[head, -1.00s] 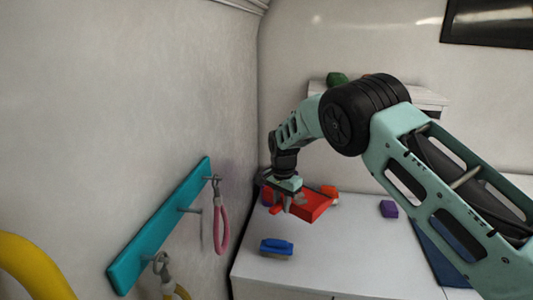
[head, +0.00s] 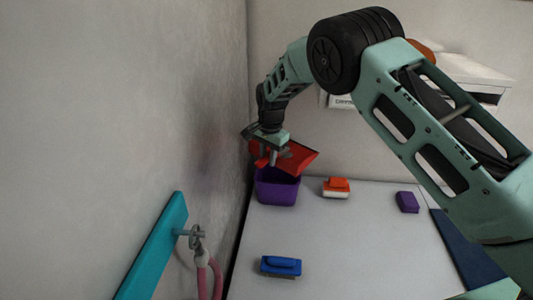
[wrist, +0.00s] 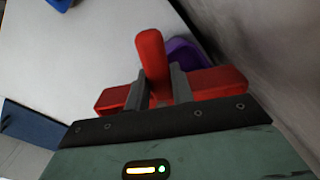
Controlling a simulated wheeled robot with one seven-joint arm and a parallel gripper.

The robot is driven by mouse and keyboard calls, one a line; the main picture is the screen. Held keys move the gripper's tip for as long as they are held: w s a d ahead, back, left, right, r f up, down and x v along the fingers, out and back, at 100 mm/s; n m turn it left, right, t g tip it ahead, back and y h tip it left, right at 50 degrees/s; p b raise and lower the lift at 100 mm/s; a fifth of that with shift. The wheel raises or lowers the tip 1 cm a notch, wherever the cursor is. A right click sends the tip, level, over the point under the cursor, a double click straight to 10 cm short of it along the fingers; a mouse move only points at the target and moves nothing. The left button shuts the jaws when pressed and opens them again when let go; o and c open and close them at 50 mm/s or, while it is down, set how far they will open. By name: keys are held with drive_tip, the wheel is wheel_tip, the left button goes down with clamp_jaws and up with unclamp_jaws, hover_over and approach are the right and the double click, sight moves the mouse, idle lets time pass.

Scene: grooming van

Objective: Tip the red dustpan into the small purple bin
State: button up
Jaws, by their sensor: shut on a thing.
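The red dustpan (head: 297,158) is in my gripper (head: 272,158), held above the small purple bin (head: 276,190) at the left back of the white counter. The pan looks tilted in the head view. In the wrist view, my gripper (wrist: 160,88) is shut on the red handle (wrist: 151,55), with parts of the pan (wrist: 220,78) showing on both sides. The purple bin (wrist: 185,53) shows partly behind the handle there. The bin's inside is mostly hidden by the pan, and I cannot tell what the pan holds.
An orange-and-white brush (head: 336,187), a purple block (head: 407,202) and a blue brush (head: 281,266) lie on the white counter (head: 350,240). A teal rack (head: 155,250) with a hanging pink loop (head: 209,272) is on the left wall, close to the counter. The counter's middle is clear.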

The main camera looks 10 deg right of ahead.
drive_tip(key=shift+s+d+r+t+y+b, duration=0.1)
drive_tip(key=shift+s+d+t+y+b, duration=0.15)
drive_tip(key=shift+t+y, duration=0.2)
drive_tip(key=t+b, duration=0.1)
drive_tip(key=b, duration=0.1)
drive_tip(key=shift+f+y+b, duration=0.25)
drive_tip(key=shift+y+b, duration=0.05)
drive_tip(key=shift+y, duration=0.05)
drive_tip(key=b, duration=0.3)
drive_tip(key=shift+s+t+y+b, duration=0.1)
drive_tip(key=shift+t+y+b, duration=0.25)
drive_tip(key=shift+y, duration=0.05)
drive_tip(key=shift+d+r+b, duration=0.1)
drive_tip(key=shift+b, duration=0.45)
drive_tip(key=t+b, duration=0.1)
drive_tip(key=b, duration=0.4)
drive_tip(key=t+y+b, duration=0.1)
drive_tip(key=b, duration=0.4)
drive_tip(key=y+b, duration=0.1)
drive_tip(key=b, duration=0.5)
drive_tip(key=shift+s+d+t, duration=0.25)
drive_tip(key=shift+s+t, duration=0.05)
drive_tip(key=shift+t, duration=0.1)
